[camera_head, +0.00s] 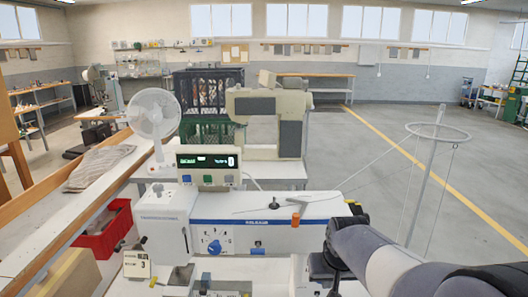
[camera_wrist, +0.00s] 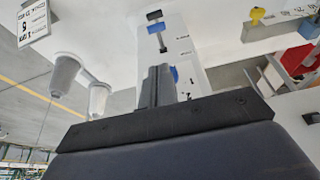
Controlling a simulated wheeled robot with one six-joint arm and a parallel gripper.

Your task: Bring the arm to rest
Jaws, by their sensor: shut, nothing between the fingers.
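In the head view I cannot make out the fingertips near the arm.
A display box (camera_head: 208,160) and a white fan (camera_head: 154,115) stand behind the press. A red bin (camera_head: 103,238) is at the left. A thread stand (camera_head: 425,170) rises at the right, behind my arm. Open floor lies beyond it.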

